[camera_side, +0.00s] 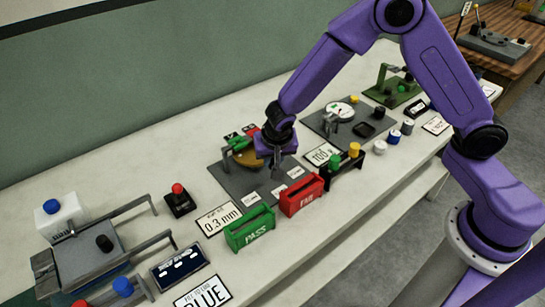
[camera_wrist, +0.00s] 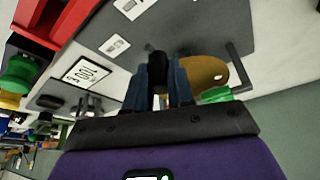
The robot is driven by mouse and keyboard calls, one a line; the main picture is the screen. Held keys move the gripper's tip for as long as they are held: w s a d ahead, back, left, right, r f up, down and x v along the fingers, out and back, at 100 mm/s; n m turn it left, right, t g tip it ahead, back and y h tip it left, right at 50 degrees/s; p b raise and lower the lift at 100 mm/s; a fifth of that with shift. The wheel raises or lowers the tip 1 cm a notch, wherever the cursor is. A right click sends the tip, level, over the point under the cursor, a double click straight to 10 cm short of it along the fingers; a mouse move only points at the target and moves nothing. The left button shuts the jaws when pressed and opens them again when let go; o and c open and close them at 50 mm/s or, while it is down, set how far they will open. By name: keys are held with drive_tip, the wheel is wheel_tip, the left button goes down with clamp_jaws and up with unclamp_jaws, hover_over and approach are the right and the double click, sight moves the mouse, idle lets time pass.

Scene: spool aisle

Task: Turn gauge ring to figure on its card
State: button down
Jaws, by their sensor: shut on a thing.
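A card reading 0.3 mm (camera_side: 219,219) lies at the front left corner of a dark grey board (camera_side: 232,184). A round brass-coloured disc (camera_side: 246,158) sits on that board and also shows in the wrist view (camera_wrist: 208,74). I cannot make out a scale or figure on it. My gripper (camera_side: 277,165) is at the disc's right side in the side view. In the wrist view its fingers (camera_wrist: 158,86) are shut on a dark knob (camera_wrist: 158,62) beside the disc. The fingers hide how the knob joins the disc.
A green PASS bin (camera_side: 250,229) and a red FAIL bin (camera_side: 302,196) stand in front of the board. A green-handled part (camera_side: 237,143) is close behind the disc. A red-topped button box (camera_side: 179,200) stands left, and another dark board (camera_side: 335,122) lies to the right.

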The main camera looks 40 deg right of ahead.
drive_tip(key=shift+d, duration=0.1)
drive_tip(key=d+n, duration=0.1)
drive_tip(key=d+n+y, duration=0.1)
drive_tip(key=n, duration=0.1)
drive_tip(key=shift+w+d, duration=0.2)
drive_tip(key=shift+w+d+n+t+y, duration=0.15)
drive_tip(key=shift+w+d+n+y, duration=0.15)
drive_tip(key=shift+n, duration=0.3)
drive_tip(key=shift+w+d+n+t+y, duration=0.1)
drive_tip(key=shift+d+n+t+y, duration=0.1)
drive_tip(key=shift+d+n, duration=0.3)
drive_tip(key=shift+w+d, duration=0.45)
drive_tip(key=shift+d, duration=0.35)
drive_tip(key=c, duration=1)
unclamp_jaws()
drive_tip(key=shift+r, duration=0.15)
